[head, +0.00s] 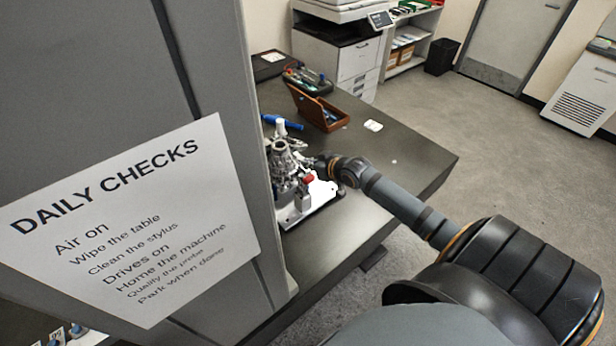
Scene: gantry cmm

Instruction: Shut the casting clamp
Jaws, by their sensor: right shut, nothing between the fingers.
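A metal casting (281,163) sits on a white fixture plate (318,196) on the dark table, partly hidden behind the grey machine column. A clamp with a red tip (308,179) stands at the front right of the casting; I cannot tell how far its arm is closed. My right gripper (322,163) is small in view at the right side of the casting, close to the fixture, and shut with nothing held. I cannot tell whether it touches the clamp. My left gripper is not in view.
The grey column (215,70) with a daily checks sign (140,215) fills the left. An open brown box (318,108), a blue object (284,122) and a white item (373,125) lie on the dark table (415,160) behind the fixture. The table's right end is clear.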

